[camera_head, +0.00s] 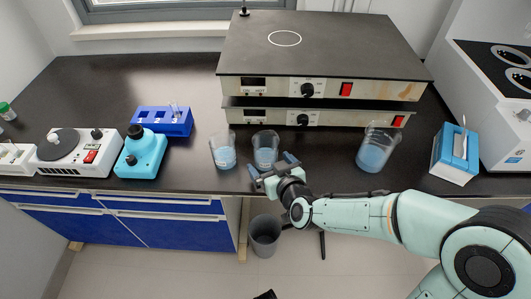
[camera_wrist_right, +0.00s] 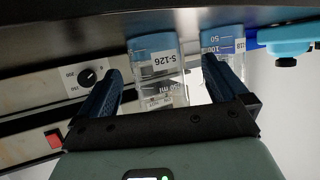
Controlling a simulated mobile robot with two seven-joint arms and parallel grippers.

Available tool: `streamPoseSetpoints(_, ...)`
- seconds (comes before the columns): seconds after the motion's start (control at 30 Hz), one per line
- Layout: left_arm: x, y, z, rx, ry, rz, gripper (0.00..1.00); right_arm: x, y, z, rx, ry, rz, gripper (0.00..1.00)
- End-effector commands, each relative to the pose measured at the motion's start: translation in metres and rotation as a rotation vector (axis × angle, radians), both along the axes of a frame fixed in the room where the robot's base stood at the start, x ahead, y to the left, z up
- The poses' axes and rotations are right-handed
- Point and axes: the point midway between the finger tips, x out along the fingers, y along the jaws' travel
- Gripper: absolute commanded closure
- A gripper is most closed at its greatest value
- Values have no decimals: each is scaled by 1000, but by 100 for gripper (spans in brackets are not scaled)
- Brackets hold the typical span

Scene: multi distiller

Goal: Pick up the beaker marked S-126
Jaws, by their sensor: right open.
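The beaker marked S-126 (camera_wrist_right: 160,62) is clear glass with blue liquid; its label reads plainly in the right wrist view, which looks upside down. In the head view it matches the middle beaker (camera_head: 265,148) near the counter's front edge. My right gripper (camera_head: 271,169) is just in front of it, jaws open. In the right wrist view the beaker shows between the two fingers of the right gripper (camera_wrist_right: 163,70), with no clear contact. My left gripper is not in view.
A second beaker (camera_head: 222,151) stands close on the left, near one finger in the wrist view. A larger beaker (camera_head: 375,148) stands to the right. Stacked hotplates (camera_head: 320,60) are behind. A blue rack (camera_head: 162,122) and teal device (camera_head: 140,154) are left, a blue box (camera_head: 456,154) right.

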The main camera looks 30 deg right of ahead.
Motion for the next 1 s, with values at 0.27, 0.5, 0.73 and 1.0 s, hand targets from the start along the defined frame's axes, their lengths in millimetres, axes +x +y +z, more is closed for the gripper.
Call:
streamPoseSetpoints(0.27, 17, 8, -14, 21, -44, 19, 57, 35, -10, -13, 1, 1, 0, 0)
streamPoseSetpoints(0.5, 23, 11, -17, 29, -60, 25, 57, 48, -12, -16, 0, -1, 0, 0)
streamPoseSetpoints(0.73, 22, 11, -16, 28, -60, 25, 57, 48, -12, -16, 0, -1, 0, 26)
streamPoseSetpoints(1.0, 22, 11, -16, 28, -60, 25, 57, 48, -12, -15, 0, -2, 0, 62)
